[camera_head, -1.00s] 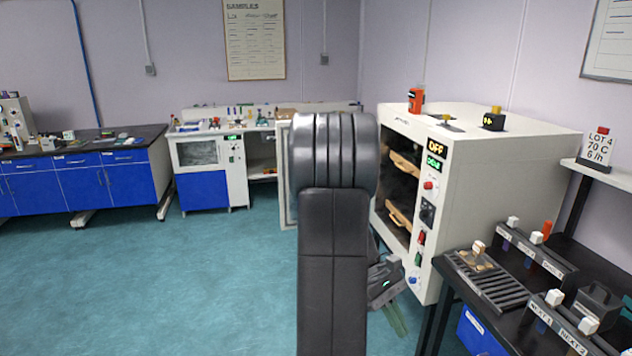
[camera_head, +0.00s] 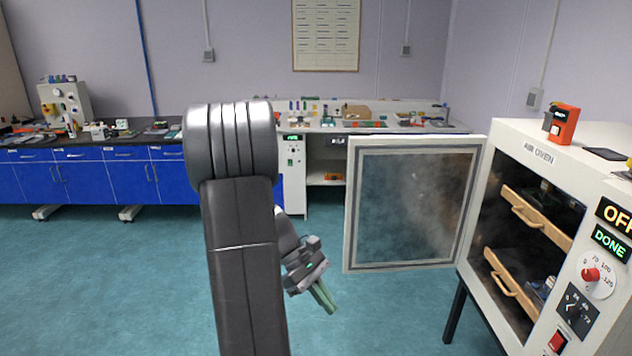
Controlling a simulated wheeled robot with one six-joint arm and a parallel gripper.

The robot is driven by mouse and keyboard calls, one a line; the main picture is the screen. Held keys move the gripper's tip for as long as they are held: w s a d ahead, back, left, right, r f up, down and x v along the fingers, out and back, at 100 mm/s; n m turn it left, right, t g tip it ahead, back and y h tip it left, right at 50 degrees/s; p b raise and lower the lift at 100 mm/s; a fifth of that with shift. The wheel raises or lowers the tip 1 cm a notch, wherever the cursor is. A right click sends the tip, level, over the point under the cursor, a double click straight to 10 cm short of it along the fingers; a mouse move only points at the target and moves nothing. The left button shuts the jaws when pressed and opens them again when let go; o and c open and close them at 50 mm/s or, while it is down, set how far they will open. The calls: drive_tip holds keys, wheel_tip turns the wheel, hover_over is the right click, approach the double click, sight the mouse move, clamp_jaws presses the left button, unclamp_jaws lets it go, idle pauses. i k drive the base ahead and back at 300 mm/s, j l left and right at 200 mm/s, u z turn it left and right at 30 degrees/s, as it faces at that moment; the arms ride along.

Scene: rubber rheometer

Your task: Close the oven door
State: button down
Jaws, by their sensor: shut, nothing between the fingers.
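The air oven (camera_head: 535,158) stands at the right on dark legs. Its door (camera_head: 415,205), a white frame around a glass pane, hangs wide open, swung out to the left from the oven's left front edge. Inside the oven, two wooden shelves with handles show, an upper one (camera_head: 535,215) and a lower one (camera_head: 512,285). My gripper (camera_head: 325,299) is shut and empty, low and to the left of the door, apart from it in the picture. My arm hides part of the view behind it.
An orange device (camera_head: 563,124) stands on the oven's top. The oven's panel (camera_head: 590,278) reads OFF and DONE. Blue-fronted benches (camera_head: 85,185) line the back wall, with a white bench (camera_head: 375,122) behind the door. The teal floor (camera_head: 110,290) is clear at the left and front.

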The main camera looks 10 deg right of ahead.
sight(409, 199)
drive_tip(key=i+u, duration=0.1)
drive_tip(key=i, duration=1.55)
drive_tip(key=i+z, duration=0.75)
drive_tip(key=z, duration=0.15)
drive_tip(key=i+j+z, duration=0.3)
drive_tip(key=z, duration=0.15)
drive_tip(key=i+j+z, duration=0.45)
drive_tip(key=k+l, duration=0.1)
